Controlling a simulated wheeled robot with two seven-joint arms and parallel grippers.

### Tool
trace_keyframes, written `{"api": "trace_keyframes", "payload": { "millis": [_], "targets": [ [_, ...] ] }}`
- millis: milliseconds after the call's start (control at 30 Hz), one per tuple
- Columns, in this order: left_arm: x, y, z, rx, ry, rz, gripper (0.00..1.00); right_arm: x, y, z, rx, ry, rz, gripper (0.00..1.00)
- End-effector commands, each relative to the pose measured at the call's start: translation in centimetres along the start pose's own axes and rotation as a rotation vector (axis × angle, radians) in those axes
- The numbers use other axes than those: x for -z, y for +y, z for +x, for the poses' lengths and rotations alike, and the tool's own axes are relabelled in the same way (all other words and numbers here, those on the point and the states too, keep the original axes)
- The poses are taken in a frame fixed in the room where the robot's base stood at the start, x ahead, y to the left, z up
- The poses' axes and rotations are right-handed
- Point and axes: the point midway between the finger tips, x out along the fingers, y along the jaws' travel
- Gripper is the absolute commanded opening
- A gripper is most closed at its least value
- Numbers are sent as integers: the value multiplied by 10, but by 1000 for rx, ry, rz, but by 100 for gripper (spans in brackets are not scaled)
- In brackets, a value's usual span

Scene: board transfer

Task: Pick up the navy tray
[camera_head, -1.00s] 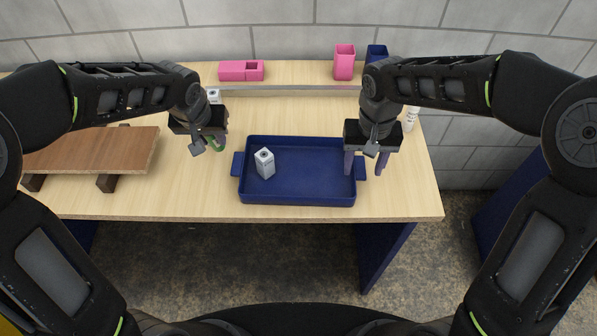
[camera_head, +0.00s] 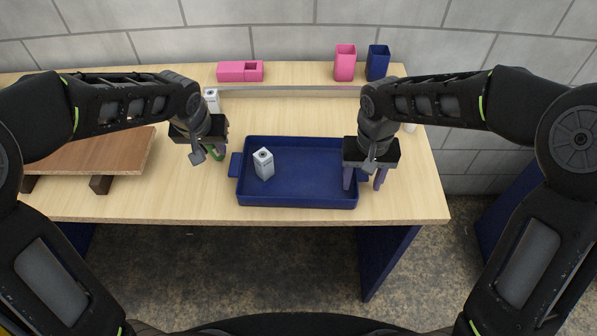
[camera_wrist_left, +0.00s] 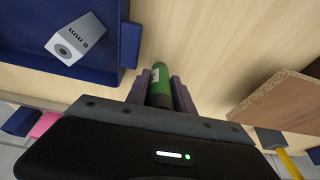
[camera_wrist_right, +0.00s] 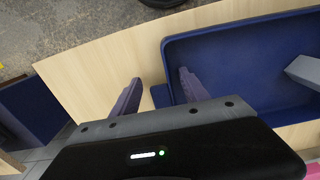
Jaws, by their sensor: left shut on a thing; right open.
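The navy tray (camera_head: 300,190) lies flat on the wooden table, with a grey-white box (camera_head: 263,165) standing in its left part. It also shows in the left wrist view (camera_wrist_left: 128,45) and the right wrist view (camera_wrist_right: 240,50). My left gripper (camera_head: 212,152) is left of the tray and shut on a green cylinder (camera_wrist_left: 160,85). My right gripper (camera_head: 364,180) is open at the tray's right end. One finger is over the inside of the tray and the other is outside, with the right handle (camera_wrist_right: 160,95) between them. I cannot tell whether the fingers touch the tray.
A brown board (camera_head: 95,155) rests on dark supports at the left. A pink box (camera_head: 240,71), a pink cup (camera_head: 345,62) and a navy cup (camera_head: 377,62) stand at the back. Another white box (camera_head: 211,98) stands behind my left gripper. Table in front of the tray is clear.

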Motion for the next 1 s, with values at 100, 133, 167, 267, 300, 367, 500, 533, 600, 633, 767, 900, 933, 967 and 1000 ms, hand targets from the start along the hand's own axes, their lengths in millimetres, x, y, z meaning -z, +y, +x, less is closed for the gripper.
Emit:
{"api": "trace_keyframes", "payload": {
  "millis": [100,133,167,267,300,367,500,533,600,633,767,900,933,967,1000],
  "targets": [
    [0,0,0,0,1,0,0,0,0,0,0,0,0,53],
    [0,0,0,0,1,0,0,0,0,0,0,0,0,53],
    [0,0,0,0,1,0,0,0,0,0,0,0,0,53],
    [0,0,0,0,1,0,0,0,0,0,0,0,0,46],
    [0,0,0,0,1,0,0,0,0,0,0,0,0,43],
    [0,0,0,0,1,0,0,0,0,0,0,0,0,38],
    [0,0,0,0,1,0,0,0,0,0,0,0,0,27],
    [0,0,0,0,1,0,0,0,0,0,0,0,0,24],
    [0,0,0,0,1,0,0,0,0,0,0,0,0,18],
    [0,0,0,0,1,0,0,0,0,0,0,0,0,16],
    [0,0,0,0,1,0,0,0,0,0,0,0,0,5],
    [0,0,0,0,1,0,0,0,0,0,0,0,0,0],
    [0,0,0,0,1,0,0,0,0,0,0,0,0,0],
    [0,0,0,0,1,0,0,0,0,0,0,0,0,0],
    [0,0,0,0,1,0,0,0,0,0,0,0,0,0]
  ]
}}
